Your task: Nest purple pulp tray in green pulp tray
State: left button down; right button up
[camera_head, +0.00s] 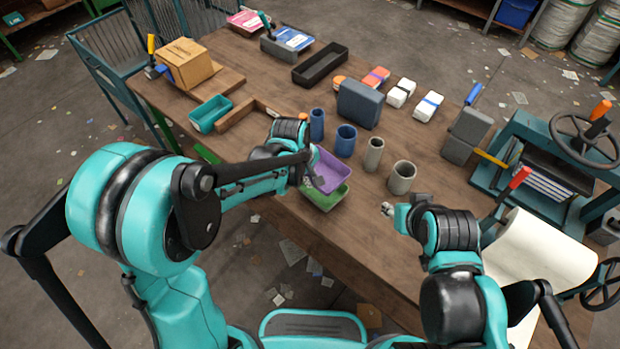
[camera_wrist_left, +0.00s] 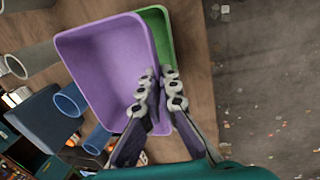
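The purple pulp tray (camera_head: 333,168) is tilted over the green pulp tray (camera_head: 334,199) near the table's front edge. In the left wrist view, the purple tray (camera_wrist_left: 105,65) covers most of the green tray (camera_wrist_left: 158,28), whose strip shows along the right side. My left gripper (camera_head: 309,182) is at the purple tray's near left rim. In the left wrist view its fingers (camera_wrist_left: 160,85) are close together, one on each side of the purple wall. Whether the trays touch is unclear. My right gripper (camera_head: 387,209) is to their right, apart from them; its finger gap is too small to read.
Blue cups (camera_head: 345,140) and grey cups (camera_head: 402,178) stand behind and right of the trays. A dark blue-grey block (camera_head: 359,104) stands further back. A teal tray (camera_head: 210,114) lies at the left.

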pick_arm(q)
jog(key=shift+b+x, duration=0.5)
jog(key=shift+x, duration=0.3)
jog(key=shift+s+f+b, duration=0.15)
jog(key=shift+f+b, duration=0.95)
jog(key=shift+f, duration=0.35)
jog(key=c, duration=2.2)
grip_release()
jog(key=o, duration=0.6)
jog(key=shift+c, duration=0.2)
jog(key=shift+r, duration=0.2)
jog(key=shift+r+p, duration=3.45)
jog(key=shift+r, duration=0.95)
